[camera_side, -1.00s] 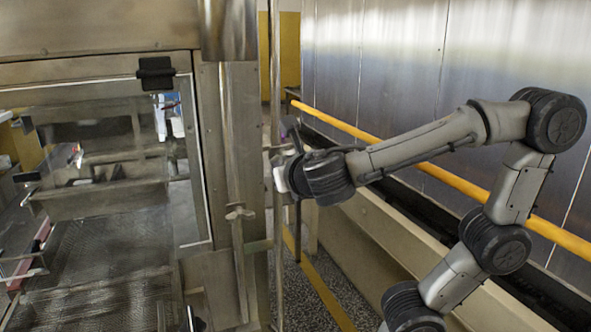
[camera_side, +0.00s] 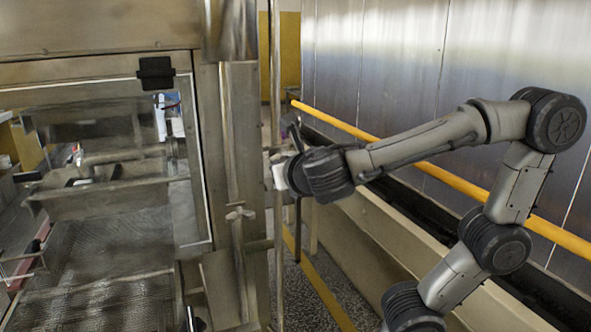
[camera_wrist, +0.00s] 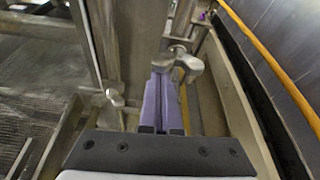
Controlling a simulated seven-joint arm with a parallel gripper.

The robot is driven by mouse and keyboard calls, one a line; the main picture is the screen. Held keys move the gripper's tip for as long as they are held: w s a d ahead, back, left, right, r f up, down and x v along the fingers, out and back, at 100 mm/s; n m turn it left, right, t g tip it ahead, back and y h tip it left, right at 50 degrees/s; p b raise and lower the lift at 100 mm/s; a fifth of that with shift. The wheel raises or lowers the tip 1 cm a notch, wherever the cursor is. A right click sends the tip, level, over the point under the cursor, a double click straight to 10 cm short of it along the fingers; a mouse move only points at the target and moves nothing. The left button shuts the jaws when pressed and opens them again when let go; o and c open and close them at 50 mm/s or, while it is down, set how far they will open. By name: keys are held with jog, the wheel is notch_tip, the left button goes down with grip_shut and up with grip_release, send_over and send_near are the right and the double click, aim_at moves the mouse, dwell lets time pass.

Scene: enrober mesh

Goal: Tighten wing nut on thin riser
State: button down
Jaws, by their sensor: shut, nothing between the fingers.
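A metal wing nut (camera_wrist: 190,66) sits on the thin riser (camera_wrist: 183,20), which shows in the wrist view to the right of a thicker post. My gripper (camera_wrist: 163,70) has its two purple fingers pressed together and empty. The fingertips are close beside the wing nut's left wing; I cannot tell whether they touch it. In the side view the thin riser (camera_side: 277,250) stands upright, and my wrist is right by it. That wing nut is hard to make out there.
A second wing nut (camera_wrist: 115,98) sits on the thicker post to the left; it also shows in the side view (camera_side: 239,214). The machine frame (camera_side: 208,150) stands left of the riser. A yellow rail (camera_side: 455,180) runs along the wall at right.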

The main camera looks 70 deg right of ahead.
jog(key=shift+r, duration=0.1)
jog(key=s+a, duration=0.6)
jog(key=shift+s+a+f, duration=0.3)
jog(key=shift+s+f, duration=0.1)
jog(key=shift+f, duration=0.05)
dwell(0.7)
